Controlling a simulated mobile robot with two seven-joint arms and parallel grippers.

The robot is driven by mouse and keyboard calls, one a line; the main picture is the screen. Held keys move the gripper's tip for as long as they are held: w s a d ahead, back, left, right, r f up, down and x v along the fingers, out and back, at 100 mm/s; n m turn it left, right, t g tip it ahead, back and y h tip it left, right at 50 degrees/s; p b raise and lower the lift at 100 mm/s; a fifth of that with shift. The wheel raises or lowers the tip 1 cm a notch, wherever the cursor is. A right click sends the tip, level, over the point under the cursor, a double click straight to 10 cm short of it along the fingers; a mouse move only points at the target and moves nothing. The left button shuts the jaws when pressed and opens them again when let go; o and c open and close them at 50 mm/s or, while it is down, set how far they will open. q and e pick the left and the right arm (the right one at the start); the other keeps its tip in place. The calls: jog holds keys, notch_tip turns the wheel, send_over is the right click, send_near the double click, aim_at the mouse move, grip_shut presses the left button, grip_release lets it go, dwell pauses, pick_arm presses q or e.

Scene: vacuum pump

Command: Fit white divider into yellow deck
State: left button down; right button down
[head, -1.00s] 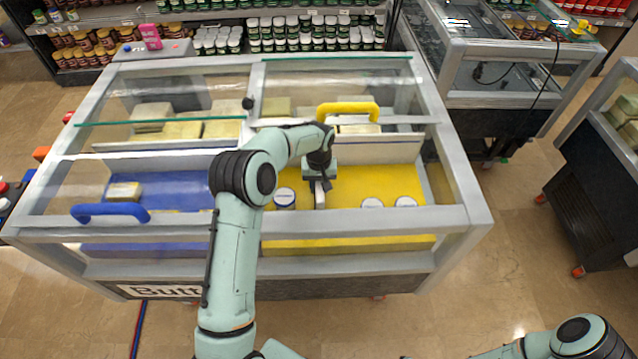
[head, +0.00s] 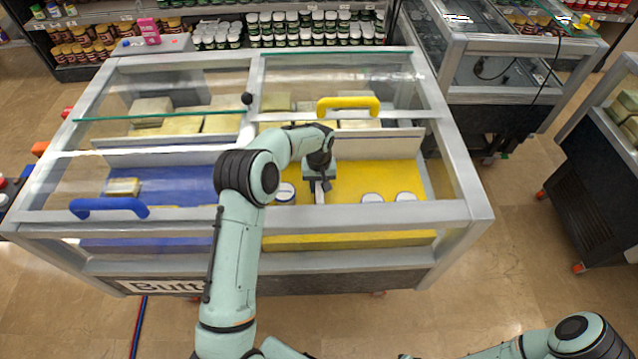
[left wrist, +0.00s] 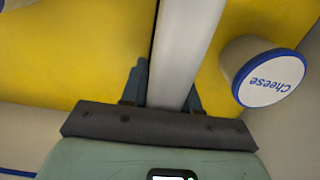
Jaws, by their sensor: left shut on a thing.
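My left gripper (head: 320,188) reaches down into the yellow right-hand side of the display case. It is shut on the white divider (left wrist: 186,45), a long pale bar between its fingers in the left wrist view; in the head view only a short end of the divider (head: 319,197) shows. The yellow deck (head: 350,180) lies under and around it; it fills much of the left wrist view (left wrist: 75,50). I cannot tell whether the divider touches the deck. The right gripper is out of view; only my right arm shows at the bottom right.
A white-lidded tub (head: 285,192) stands left of the gripper, and two more tubs (head: 372,198) (head: 405,197) stand to the right. A tub marked "Cheese" (left wrist: 268,75) is close beside the divider. The case's front rail (head: 400,214) and yellow handle (head: 348,106) surround the opening.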

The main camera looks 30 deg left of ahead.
pick_arm(q)
jog(key=c, duration=0.8)
grip_release()
jog(key=shift+o, duration=0.2)
jog(key=shift+f, duration=0.1)
notch_tip(320, 180, up, 14)
jog(key=shift+f+p, duration=0.25)
jog(key=shift+p, duration=0.1)
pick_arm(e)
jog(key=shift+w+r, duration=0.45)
